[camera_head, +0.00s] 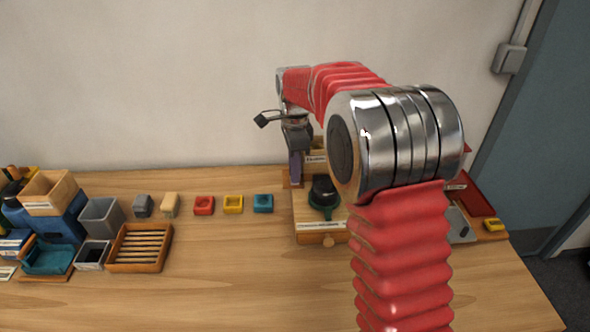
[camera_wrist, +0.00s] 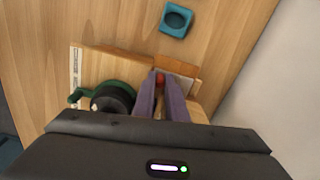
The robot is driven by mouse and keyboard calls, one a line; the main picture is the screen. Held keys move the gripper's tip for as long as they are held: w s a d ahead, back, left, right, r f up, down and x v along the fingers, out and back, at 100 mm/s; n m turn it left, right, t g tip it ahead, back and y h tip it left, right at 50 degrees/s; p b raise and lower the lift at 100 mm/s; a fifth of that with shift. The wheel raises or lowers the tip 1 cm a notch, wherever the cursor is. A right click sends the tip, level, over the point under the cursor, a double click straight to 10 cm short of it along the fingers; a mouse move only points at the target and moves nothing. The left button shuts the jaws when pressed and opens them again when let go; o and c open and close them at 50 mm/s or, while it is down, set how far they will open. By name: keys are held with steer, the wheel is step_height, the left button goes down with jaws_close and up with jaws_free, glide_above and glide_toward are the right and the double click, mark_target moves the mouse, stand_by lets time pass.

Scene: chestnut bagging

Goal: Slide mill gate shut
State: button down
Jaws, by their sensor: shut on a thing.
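My gripper (camera_head: 295,168) points down at the left edge of a wooden station on the bench, in the head view. In the wrist view my gripper's two purple fingers (camera_wrist: 161,90) are closed around a small red knob (camera_wrist: 159,79). The knob sits by a wooden block at the station's edge; the gate itself is mostly hidden by the fingers. The mill, with a black round top (camera_head: 323,188) and green base, stands just right of my gripper. In the wrist view the mill (camera_wrist: 113,97) is left of the fingers, with a green handle (camera_wrist: 76,96).
A blue square holder (camera_head: 263,203) lies just left of the station, then yellow (camera_head: 233,204) and red (camera_head: 204,205) ones. A slatted wooden tray (camera_head: 140,247) and several bins stand further left. The bench front is clear. The wall is behind.

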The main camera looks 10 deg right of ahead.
steer(key=shift+d, duration=0.3)
steer(key=c, duration=1.8)
jaws_free()
steer(key=shift+o, duration=0.2)
steer(key=shift+r, duration=0.1)
step_height(320, 180, up, 14)
steer(key=shift+f, duration=0.25)
